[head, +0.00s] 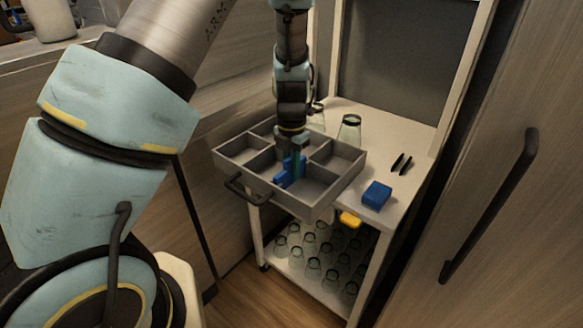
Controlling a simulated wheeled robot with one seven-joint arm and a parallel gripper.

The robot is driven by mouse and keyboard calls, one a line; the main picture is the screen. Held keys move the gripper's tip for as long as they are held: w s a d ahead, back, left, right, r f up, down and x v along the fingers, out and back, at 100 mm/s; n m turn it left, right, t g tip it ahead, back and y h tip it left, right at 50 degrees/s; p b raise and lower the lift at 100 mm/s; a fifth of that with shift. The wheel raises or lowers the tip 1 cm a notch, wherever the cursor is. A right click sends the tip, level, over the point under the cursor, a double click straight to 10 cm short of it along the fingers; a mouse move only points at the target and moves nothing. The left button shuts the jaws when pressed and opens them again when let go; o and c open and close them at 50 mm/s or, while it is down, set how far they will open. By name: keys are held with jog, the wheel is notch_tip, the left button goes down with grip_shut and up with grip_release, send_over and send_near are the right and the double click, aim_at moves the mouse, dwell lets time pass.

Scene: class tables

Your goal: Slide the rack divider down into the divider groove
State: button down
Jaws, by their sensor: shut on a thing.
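A grey compartment tray (341,188) with a dark handle sits on the cart. My gripper (296,158) points down over the tray's middle compartments. It is shut on a blue piece, the rack divider (290,174), which reaches down inside the tray among the grey walls. The divider's lower edge and the divider groove are hidden by the tray walls and the gripper. I cannot tell whether the divider is seated in the groove or just above it.
On the white cart top (400,129) are a glass flask (349,130), a blue box (377,195) and two small black items (402,164). A yellow item (350,219) is at the cart's front edge. Several glasses (312,268) stand on the lower shelf. A cabinet handle (490,205) is at right.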

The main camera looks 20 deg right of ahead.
jog(key=shift+f, duration=0.65)
jog(key=c, duration=0.8)
grip_release()
jog(key=shift+o, duration=0.2)
jog(key=shift+r, duration=0.1)
notch_tip(320, 180, up, 11)
jog(key=shift+f+b, duration=0.15)
jog(key=shift+b, duration=0.7)
jog(key=shift+a, duration=0.1)
jog(key=s+a+r+m, duration=0.1)
jog(key=s+a+m, duration=0.1)
jog(key=a+m, duration=1)
jog(key=s+a+r+m+t, duration=0.1)
jog(key=s+a+r+m, duration=0.1)
jog(key=a+m, duration=1.1)
jog(key=a, duration=0.5)
jog(key=shift+a+t, duration=0.15)
jog(key=shift+t, duration=0.15)
